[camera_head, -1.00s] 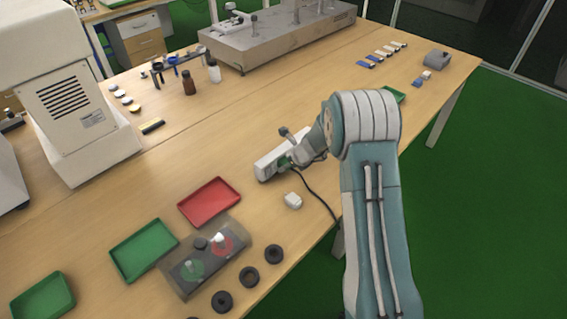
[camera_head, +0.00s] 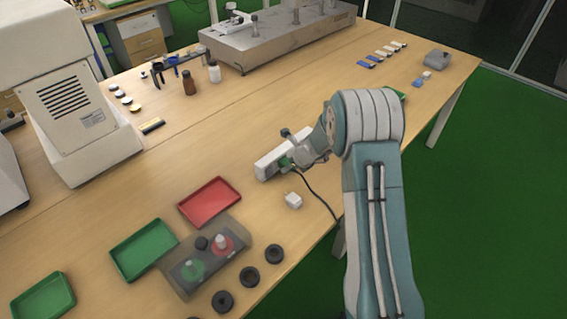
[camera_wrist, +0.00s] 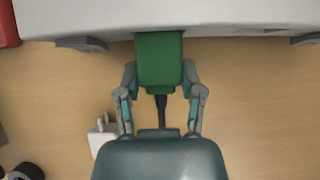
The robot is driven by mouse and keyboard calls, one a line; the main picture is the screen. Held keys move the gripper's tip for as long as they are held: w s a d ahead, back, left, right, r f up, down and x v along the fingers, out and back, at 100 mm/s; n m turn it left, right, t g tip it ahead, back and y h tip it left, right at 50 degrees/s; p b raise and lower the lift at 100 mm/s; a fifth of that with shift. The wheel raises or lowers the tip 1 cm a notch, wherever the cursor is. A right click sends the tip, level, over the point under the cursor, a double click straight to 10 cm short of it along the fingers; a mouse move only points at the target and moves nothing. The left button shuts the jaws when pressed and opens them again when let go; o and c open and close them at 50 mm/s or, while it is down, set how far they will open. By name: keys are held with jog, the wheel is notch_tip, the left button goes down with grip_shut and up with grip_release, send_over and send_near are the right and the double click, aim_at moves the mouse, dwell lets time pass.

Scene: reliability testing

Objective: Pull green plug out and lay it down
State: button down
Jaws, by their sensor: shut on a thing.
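The green plug (camera_wrist: 159,62) is at the front side of the white power strip (camera_wrist: 230,18) in the wrist view, its far end against the strip. In the head view the plug (camera_head: 285,162) is a small green patch beside the strip (camera_head: 268,166), with a dark cable running from it. My gripper (camera_wrist: 159,78) has its two fingers on either side of the plug's body and is shut on it. In the head view my gripper (camera_head: 294,160) is partly hidden by my arm. I cannot tell how deep the plug sits in the strip.
A white plug adapter (camera_head: 293,200) lies on the table near the strip; it also shows in the wrist view (camera_wrist: 101,134). A red tray (camera_head: 209,202), a green tray (camera_head: 143,249) and several black rings lie to the left and front. Bare table lies behind the strip.

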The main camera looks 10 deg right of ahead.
aim_at(296, 181)
jog(key=shift+s+d, duration=0.65)
jog(key=shift+s, duration=0.3)
jog(key=shift+s+d, duration=0.65)
jog(key=shift+s, duration=0.25)
dwell(0.3)
jog(key=shift+f, duration=1.45)
dwell(0.4)
jog(key=shift+c, duration=0.7)
grip_release()
jog(key=v, duration=1.1)
jog(key=shift+d+r, duration=0.2)
jog(key=shift+r, duration=0.2)
jog(key=shift+s, duration=0.1)
